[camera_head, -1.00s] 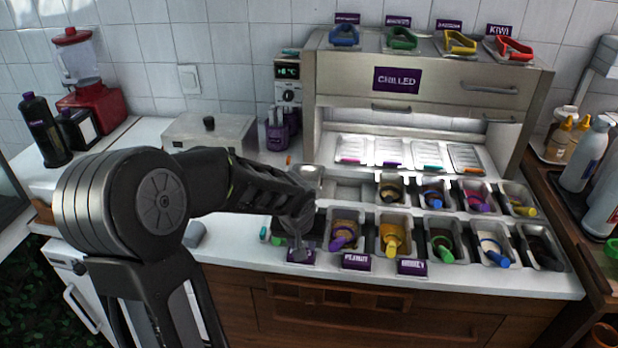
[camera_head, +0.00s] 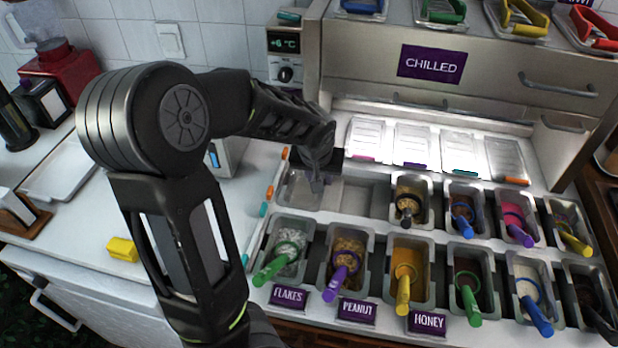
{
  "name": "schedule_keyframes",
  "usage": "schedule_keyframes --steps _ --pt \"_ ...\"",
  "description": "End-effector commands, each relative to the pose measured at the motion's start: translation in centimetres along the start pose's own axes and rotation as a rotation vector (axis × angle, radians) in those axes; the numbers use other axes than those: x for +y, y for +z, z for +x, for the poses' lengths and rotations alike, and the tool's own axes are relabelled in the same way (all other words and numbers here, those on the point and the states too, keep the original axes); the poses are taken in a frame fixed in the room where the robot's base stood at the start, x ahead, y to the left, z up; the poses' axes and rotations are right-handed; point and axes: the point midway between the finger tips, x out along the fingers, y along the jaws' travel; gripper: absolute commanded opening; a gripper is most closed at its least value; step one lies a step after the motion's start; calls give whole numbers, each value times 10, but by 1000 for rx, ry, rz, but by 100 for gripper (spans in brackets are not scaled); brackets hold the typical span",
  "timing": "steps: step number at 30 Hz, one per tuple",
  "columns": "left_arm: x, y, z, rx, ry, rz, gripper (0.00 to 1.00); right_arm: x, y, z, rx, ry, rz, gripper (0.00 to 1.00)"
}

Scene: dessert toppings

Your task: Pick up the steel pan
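A steel pan (camera_head: 296,194) sits in the back row of the topping counter, at its left end. It looks empty, and my arm hides part of it. My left gripper (camera_head: 318,184) points down over the pan's back right part. Its fingers look close together or edge-on, so I cannot tell whether they are open or whether they touch the pan. My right gripper is not in view.
Filled pans with coloured scoops, such as the flakes pan (camera_head: 285,243), stand in front and to the right. The chilled cabinet (camera_head: 470,75) rises behind. A yellow block (camera_head: 122,249) lies on the left counter.

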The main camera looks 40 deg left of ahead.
Motion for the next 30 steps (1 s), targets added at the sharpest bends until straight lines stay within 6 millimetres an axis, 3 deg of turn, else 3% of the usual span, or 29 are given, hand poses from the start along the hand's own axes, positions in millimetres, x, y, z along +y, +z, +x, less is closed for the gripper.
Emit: schedule_keyframes --steps 7,15,26,30 --pt "0 0 1 0 0 0 30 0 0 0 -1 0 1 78" --pt "0 0 24 -1 -2 1 30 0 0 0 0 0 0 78" --pt "0 0 28 -1 -1 0 30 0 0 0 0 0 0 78" --pt "-2 -1 39 -3 -4 1 30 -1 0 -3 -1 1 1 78"
